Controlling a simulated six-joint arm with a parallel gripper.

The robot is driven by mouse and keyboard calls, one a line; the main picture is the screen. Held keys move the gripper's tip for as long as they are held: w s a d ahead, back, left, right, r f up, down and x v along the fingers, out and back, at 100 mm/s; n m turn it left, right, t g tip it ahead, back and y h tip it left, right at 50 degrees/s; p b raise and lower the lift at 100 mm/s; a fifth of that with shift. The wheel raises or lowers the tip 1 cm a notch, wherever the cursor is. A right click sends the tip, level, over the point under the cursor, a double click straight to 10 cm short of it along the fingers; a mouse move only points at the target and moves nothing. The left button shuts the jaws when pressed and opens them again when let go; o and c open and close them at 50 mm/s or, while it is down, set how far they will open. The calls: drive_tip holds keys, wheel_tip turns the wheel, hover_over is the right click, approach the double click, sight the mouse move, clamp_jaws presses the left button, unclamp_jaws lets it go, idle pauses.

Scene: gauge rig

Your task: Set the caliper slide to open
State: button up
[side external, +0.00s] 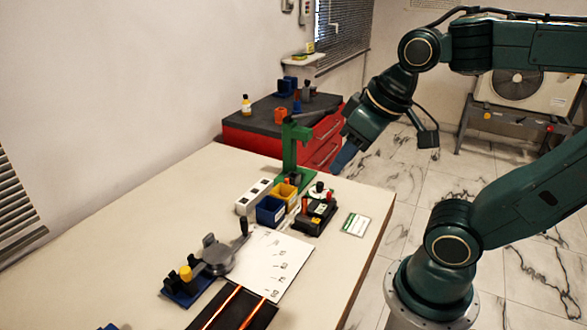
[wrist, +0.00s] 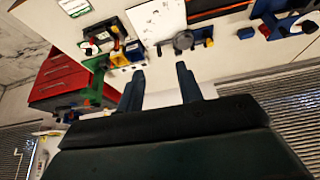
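No part is plainly recognisable as the caliper slide. A grey round fixture (side external: 217,259) with a black-knobbed lever and a yellow knob sits on a blue base (side external: 187,288) near the table's front; it also shows in the wrist view (wrist: 183,41). A black board with orange strips (side external: 234,309) lies in front of it, cut off by the frame edge.
A green stand (side external: 290,150) rises at the table's far end. Near it are a white power strip (side external: 254,196), blue bin (side external: 270,211), yellow bin (side external: 287,191) and black box with knobs (side external: 315,214). A white sheet (side external: 268,262) lies mid-table.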

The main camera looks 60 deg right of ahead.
drive_tip(key=w+d+f+m+g, duration=0.1)
drive_tip(key=w+d+m+g, duration=0.1)
drive_tip(key=w+d, duration=0.35)
drive_tip(key=m+g, duration=0.3)
drive_tip(key=m, duration=0.3)
hover_over(329, 193)
wheel_tip(329, 193, down, 14)
drive_tip(key=shift+d+f, duration=0.2)
drive_tip(key=shift+f, duration=0.2)
drive_tip(key=shift+f, duration=0.1)
wheel_tip(329, 193, down, 14)
drive_tip(key=shift+r, duration=0.25)
clamp_jaws()
